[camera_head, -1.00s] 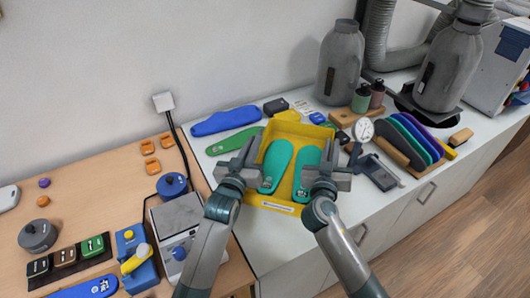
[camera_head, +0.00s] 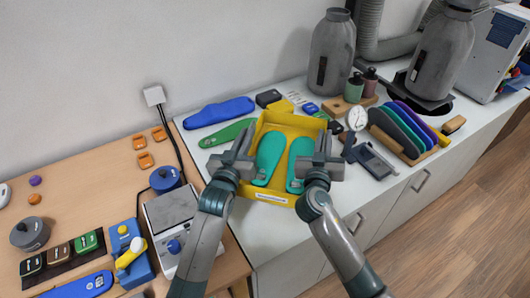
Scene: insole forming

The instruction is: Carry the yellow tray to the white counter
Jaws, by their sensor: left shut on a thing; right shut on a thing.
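The yellow tray (camera_head: 273,198) is held between my two grippers, with two green insoles (camera_head: 268,157) lying in it. It is over the white counter (camera_head: 262,238); I cannot tell whether its base touches the surface. My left gripper (camera_head: 238,160) is shut on the tray's left side wall. My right gripper (camera_head: 317,163) is shut on the tray's right side wall. The grippers hide parts of both side walls.
A blue insole (camera_head: 218,112) and a green one (camera_head: 228,132) lie left behind the tray. A dial gauge (camera_head: 357,118), a caliper-like tool (camera_head: 372,162) and a rack of insoles (camera_head: 405,130) stand to the right. The wooden table (camera_head: 85,180) with a scale (camera_head: 172,212) is left.

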